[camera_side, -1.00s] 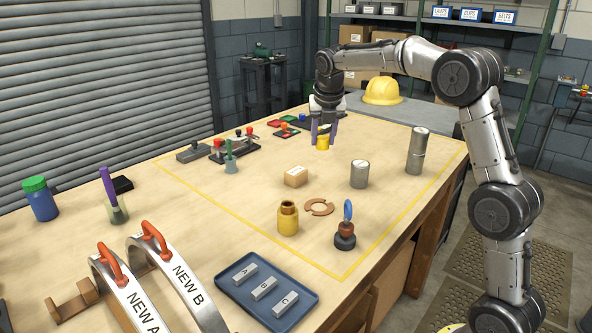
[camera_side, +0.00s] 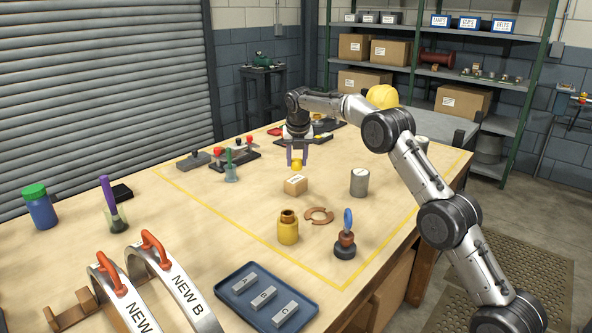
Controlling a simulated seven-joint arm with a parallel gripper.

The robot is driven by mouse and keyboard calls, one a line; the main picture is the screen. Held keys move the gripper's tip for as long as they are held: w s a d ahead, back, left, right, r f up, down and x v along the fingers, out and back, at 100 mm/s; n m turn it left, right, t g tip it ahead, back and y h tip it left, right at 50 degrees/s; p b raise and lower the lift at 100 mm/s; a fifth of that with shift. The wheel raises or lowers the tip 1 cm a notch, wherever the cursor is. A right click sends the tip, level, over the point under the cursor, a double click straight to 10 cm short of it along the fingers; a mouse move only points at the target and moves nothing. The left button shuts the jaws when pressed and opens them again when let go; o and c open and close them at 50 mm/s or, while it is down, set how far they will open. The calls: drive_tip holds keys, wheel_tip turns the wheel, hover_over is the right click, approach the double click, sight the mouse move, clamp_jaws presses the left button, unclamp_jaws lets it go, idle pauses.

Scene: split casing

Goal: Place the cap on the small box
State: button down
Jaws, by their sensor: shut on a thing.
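In the picture the cap shows just above the back edge of the box. Whether it is directly over the box or behind it, and how high it is, I cannot tell from this one view. The fingers hide the cap's sides.
A yellow bottle (camera_side: 288,228), a copper-coloured split ring (camera_side: 319,215) and a blue-handled stamp (camera_side: 345,238) stand in front of the box. A grey cylinder (camera_side: 359,182) is to its right, and a green-handled tool (camera_side: 230,168) to its left. A blue tray (camera_side: 228,291) lies at the front.

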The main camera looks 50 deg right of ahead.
sight(296, 163)
drive_tip(key=shift+w+d+f, duration=0.1)
drive_tip(key=shift+w+f, duration=0.1)
drive_tip(key=shift+f, duration=1.65)
drive_tip(key=shift+c, duration=2.2)
unclamp_jaws()
drive_tip(key=shift+f, duration=0.15)
